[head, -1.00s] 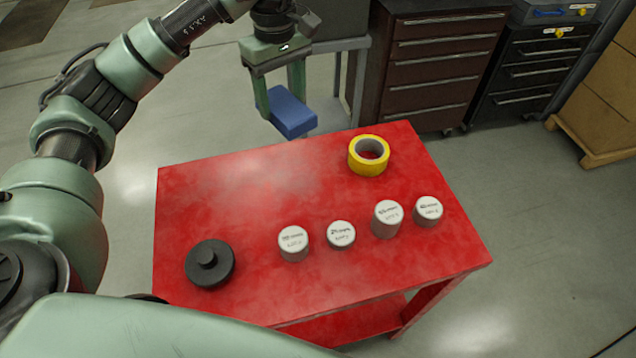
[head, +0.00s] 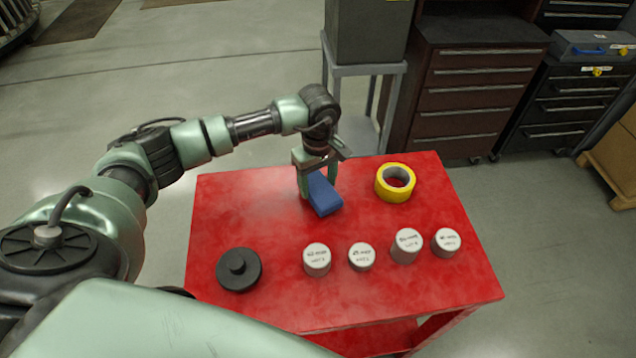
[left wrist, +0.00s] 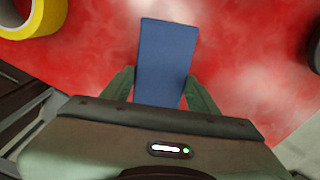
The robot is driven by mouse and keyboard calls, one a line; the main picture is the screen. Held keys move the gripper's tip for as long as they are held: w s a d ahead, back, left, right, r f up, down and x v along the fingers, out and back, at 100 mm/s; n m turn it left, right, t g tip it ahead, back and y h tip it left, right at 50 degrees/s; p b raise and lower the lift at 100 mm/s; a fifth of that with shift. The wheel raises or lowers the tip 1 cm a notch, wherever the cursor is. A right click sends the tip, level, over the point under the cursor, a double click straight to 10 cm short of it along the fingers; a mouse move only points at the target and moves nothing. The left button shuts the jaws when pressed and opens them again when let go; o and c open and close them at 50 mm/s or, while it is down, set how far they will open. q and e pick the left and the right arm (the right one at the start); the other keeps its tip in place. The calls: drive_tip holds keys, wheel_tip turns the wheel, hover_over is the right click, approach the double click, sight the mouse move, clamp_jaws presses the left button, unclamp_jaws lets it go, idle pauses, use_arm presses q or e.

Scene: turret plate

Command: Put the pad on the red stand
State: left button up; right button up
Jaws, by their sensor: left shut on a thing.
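The blue pad (head: 323,194) is a rectangular block, held between the fingers of my left gripper (head: 318,182) over the far part of the red stand (head: 255,200). In the left wrist view the pad (left wrist: 165,62) sticks out from between the two green fingers of the left gripper (left wrist: 160,85), with the red top behind it. The gripper is shut on the pad. I cannot tell whether the pad's underside touches the red top. My right gripper is not in view.
A yellow tape roll (head: 395,183) lies right of the pad. Several white labelled cylinders (head: 317,260) stand in a row nearer the front. A black knobbed disc (head: 239,270) is at the front left. Dark drawer cabinets (head: 470,100) stand behind.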

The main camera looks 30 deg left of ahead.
use_arm(q)
drive_tip(key=shift+f, duration=0.85)
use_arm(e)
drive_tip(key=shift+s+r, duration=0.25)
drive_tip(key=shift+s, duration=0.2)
use_arm(q)
drive_tip(key=shift+f, duration=0.2)
drive_tip(key=o, duration=1.3)
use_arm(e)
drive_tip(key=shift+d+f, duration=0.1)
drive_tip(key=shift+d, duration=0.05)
use_arm(q)
drive_tip(key=shift+r, duration=0.1)
